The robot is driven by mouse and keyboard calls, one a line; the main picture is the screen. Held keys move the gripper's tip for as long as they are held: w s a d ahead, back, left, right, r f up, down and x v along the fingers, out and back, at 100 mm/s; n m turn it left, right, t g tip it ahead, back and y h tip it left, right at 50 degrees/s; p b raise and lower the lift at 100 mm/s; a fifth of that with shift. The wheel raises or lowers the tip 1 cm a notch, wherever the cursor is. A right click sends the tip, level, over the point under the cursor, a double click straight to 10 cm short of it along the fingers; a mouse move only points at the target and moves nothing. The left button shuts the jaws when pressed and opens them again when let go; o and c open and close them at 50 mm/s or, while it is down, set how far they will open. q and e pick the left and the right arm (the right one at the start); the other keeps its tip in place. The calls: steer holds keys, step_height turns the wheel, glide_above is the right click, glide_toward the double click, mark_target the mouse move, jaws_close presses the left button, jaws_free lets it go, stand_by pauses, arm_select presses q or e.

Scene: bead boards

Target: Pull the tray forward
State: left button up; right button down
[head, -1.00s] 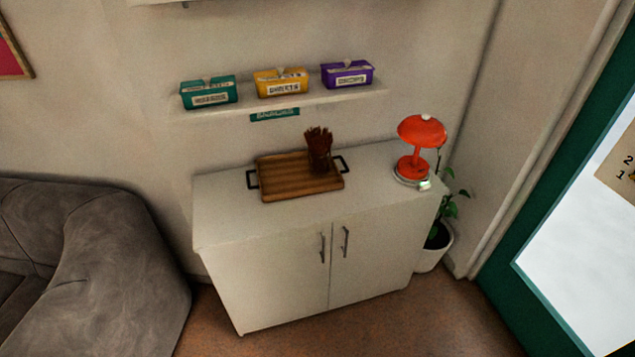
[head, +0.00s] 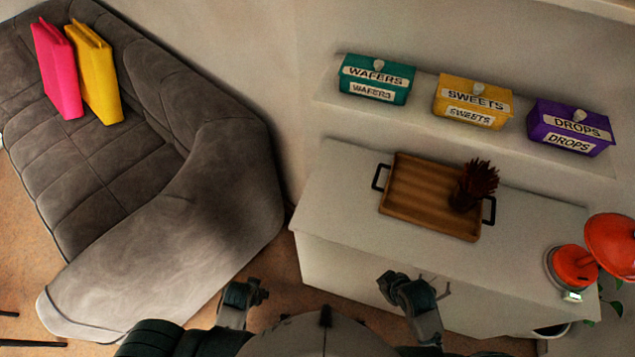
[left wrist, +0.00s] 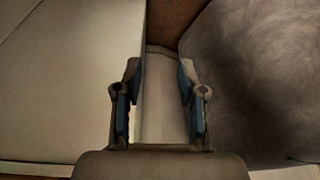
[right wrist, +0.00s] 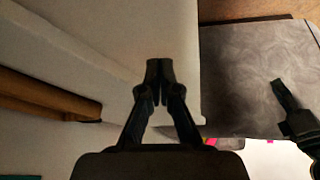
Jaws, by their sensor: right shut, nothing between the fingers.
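The wooden tray (head: 415,200) with two black side handles lies on top of the white cabinet (head: 335,210). A dark red-brown holder of sticks (head: 474,187) stands at the tray's right end, by the right handle. My right gripper (head: 440,285) is shut and empty, in front of the cabinet and apart from the tray. A brown wooden edge, likely the tray (right wrist: 45,95), shows at the left of the right wrist view. My left gripper (head: 262,290) is low between sofa and cabinet; in the left wrist view its fingers (left wrist: 160,80) are spread and empty.
A grey sofa (head: 215,215) with pink and yellow objects stands left. A red lamp (head: 572,266) stands at the cabinet's right end. A wall shelf above holds teal (head: 375,80), yellow (head: 473,102) and purple (head: 570,128) boxes. The cabinet top left of the tray is clear.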

arm_select(q)
steer(key=s+f+g, duration=0.1)
steer(key=s+f, duration=0.1)
steer(key=f, duration=0.8)
steer(key=s+f, duration=0.3)
steer(key=f, duration=0.6)
arm_select(e)
steer(key=w+a+r+n+g+y, duration=0.1)
steer(key=w+a+r+n, duration=0.2)
steer(key=n, duration=1.2)
steer(key=d+r+n+g+h, duration=0.3)
steer(key=d+n, duration=0.8)
steer(key=d, duration=0.3)
steer(key=p, duration=0.2)
glide_above(425, 218)
steer(key=shift+a, duration=0.1)
step_height(425, 218, down, 5)
steer(key=shift+f, duration=0.15)
steer(key=shift+s+p, duration=0.45)
arm_select(q)
steer(key=s+a+f, duration=0.1)
steer(key=s+f, duration=0.4)
steer(key=s, duration=0.3)
steer(key=s+a+f+g, duration=0.1)
steer(key=s+a+f, duration=0.1)
steer(key=s+f, duration=0.3)
steer(key=s, duration=0.2)
steer(key=shift+s+f, duration=0.4)
